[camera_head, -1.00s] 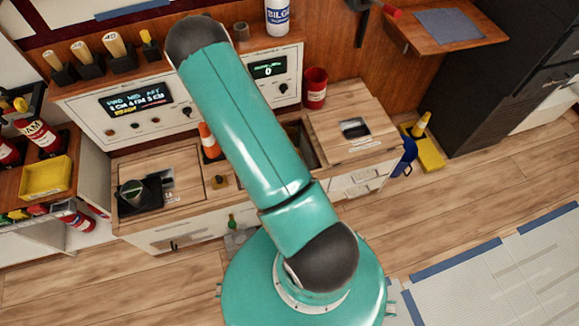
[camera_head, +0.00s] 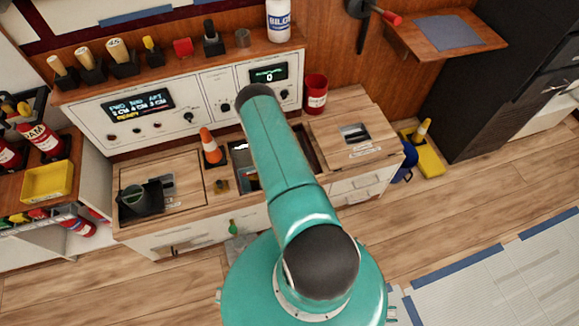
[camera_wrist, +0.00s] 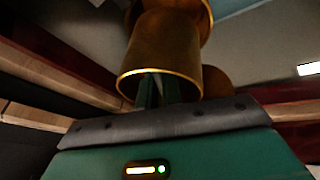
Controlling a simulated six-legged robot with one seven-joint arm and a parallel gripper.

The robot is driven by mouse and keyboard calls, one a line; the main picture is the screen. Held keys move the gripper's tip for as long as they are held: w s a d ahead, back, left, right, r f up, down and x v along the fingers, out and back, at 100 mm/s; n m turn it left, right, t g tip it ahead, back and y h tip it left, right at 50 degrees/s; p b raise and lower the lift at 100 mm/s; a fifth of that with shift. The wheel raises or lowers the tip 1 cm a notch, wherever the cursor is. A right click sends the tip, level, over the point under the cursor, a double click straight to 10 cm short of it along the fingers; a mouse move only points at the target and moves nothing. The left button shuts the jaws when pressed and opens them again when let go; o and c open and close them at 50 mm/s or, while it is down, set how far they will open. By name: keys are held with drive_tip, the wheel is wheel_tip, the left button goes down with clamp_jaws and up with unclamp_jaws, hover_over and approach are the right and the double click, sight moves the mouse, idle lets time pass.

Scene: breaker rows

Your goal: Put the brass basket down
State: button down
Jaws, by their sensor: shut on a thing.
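The brass basket (camera_wrist: 163,48) fills the upper middle of the wrist view as a brown-gold cylinder with a bright rim facing the camera. My gripper (camera_wrist: 163,88) has its dark green fingers reaching up into the rim, and it is shut on the basket. More brass-coloured rounded parts show behind it; I cannot tell whether they belong to it. In the head view my teal arm hides the gripper and the basket. The surface beneath the basket cannot be made out.
A wooden counter (camera_head: 344,103) holds an open well (camera_head: 303,146), partly behind my arm. An orange cone (camera_head: 209,146), a red can (camera_head: 316,93) and a black holder with a green cup (camera_head: 138,200) stand on it. A shelf of handled tools runs behind.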

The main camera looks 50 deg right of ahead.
wheel_tip(320, 180, down, 11)
drive_tip(key=shift+w+r, duration=0.1)
idle(0.3)
drive_tip(key=c, duration=1.6)
unclamp_jaws()
drive_tip(key=shift+o, duration=0.2)
